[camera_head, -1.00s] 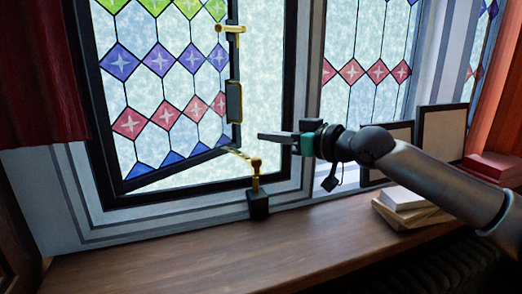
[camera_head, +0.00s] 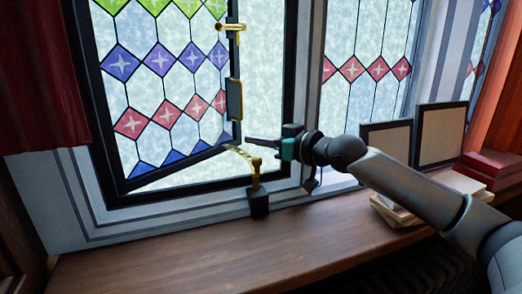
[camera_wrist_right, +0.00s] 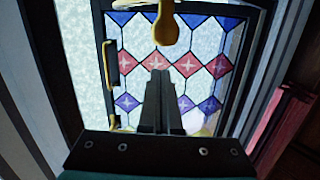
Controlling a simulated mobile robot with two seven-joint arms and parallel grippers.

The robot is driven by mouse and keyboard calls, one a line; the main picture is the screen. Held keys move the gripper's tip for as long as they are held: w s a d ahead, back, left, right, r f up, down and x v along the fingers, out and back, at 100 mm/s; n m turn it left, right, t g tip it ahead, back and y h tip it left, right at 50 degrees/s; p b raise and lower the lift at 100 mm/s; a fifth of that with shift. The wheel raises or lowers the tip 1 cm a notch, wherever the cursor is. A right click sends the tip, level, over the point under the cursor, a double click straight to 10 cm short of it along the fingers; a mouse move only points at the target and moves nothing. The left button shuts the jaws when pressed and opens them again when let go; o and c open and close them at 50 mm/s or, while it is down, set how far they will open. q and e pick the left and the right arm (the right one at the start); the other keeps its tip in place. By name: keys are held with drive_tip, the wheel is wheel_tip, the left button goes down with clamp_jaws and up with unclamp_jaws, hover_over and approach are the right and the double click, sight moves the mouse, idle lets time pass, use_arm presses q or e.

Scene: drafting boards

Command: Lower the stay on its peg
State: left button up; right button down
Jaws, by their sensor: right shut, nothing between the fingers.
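The brass stay (camera_head: 240,152) runs from the bottom of the leaded window sash (camera_head: 160,90) towards the brass peg (camera_head: 256,180), which stands on a dark block (camera_head: 258,203) on the sill. Its free end is at the peg's top; I cannot tell whether it is seated or just above. My right gripper (camera_head: 248,139) is shut and empty, just above and right of the stay, pointing left. In the right wrist view its closed fingers (camera_wrist_right: 158,75) point at a rounded brass piece (camera_wrist_right: 166,30), stay end or peg, I cannot tell which. My left gripper is not in view.
The sash stands ajar in its dark frame, with a brass fitting (camera_head: 229,27) on its edge. Books (camera_head: 395,212), two framed panels (camera_head: 440,133) and red books (camera_head: 490,168) stand at the right. The wooden sill (camera_head: 170,250) is clear at left and centre.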

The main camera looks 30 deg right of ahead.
sight(261, 163)
drive_tip(key=shift+s+d+f, duration=0.1)
drive_tip(key=shift+s+f, duration=0.3)
drive_tip(key=shift+f, duration=0.25)
drive_tip(key=shift+s+f, duration=0.35)
drive_tip(key=shift+f, duration=0.25)
drive_tip(key=shift+f, duration=0.1)
drive_tip(key=f, duration=0.3)
drive_tip(key=shift+s+d, duration=0.1)
drive_tip(key=shift+s, duration=0.3)
